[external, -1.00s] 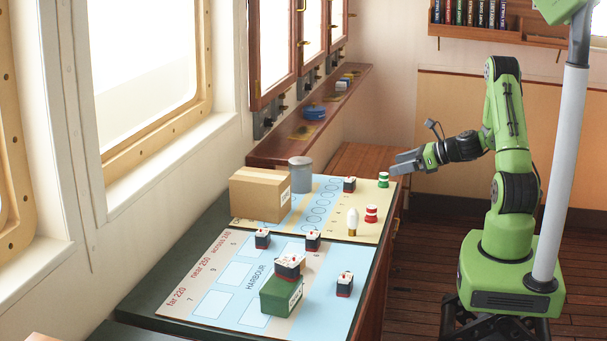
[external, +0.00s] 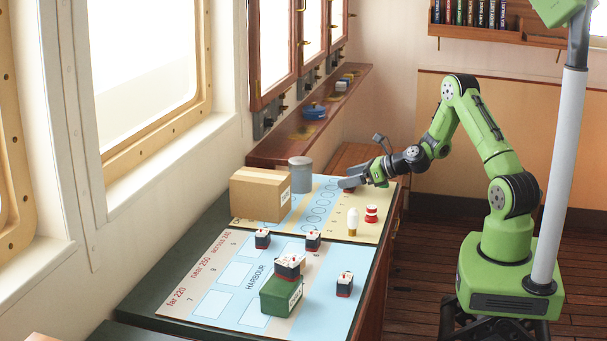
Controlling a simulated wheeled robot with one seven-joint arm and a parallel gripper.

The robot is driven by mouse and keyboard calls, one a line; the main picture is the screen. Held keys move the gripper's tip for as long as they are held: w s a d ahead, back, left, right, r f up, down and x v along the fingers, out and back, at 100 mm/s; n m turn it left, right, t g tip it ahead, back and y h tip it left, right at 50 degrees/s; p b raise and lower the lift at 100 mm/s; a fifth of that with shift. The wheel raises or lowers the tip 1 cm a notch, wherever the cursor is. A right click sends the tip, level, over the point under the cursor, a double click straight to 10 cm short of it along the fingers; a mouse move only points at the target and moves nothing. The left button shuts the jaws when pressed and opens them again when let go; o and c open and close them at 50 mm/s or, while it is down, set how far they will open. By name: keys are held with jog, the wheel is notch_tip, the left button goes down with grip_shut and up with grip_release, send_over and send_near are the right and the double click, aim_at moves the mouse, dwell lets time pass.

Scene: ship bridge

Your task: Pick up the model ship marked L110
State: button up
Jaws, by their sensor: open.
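One ship (external: 262,239) and a second ship (external: 313,241) stand near the middle. A third ship (external: 344,284) stands at the right of the harbour sheet. Another ship (external: 289,266) sits on or just behind a green box. One more ship (external: 349,190) at the far end is mostly hidden by my gripper. The marking L110 is too small to read on any of them. My gripper (external: 350,182) is open, low over the far end of the table, at that ship.
A cardboard box (external: 260,195) and a grey canister (external: 300,174) stand left of my gripper. A white bottle-shaped piece (external: 352,221) and a red-and-white piece (external: 371,213) stand nearer. The green box (external: 281,297) stands on the harbour sheet (external: 215,304).

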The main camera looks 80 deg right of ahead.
jog(key=shift+s, duration=0.1)
jog(key=c, duration=1)
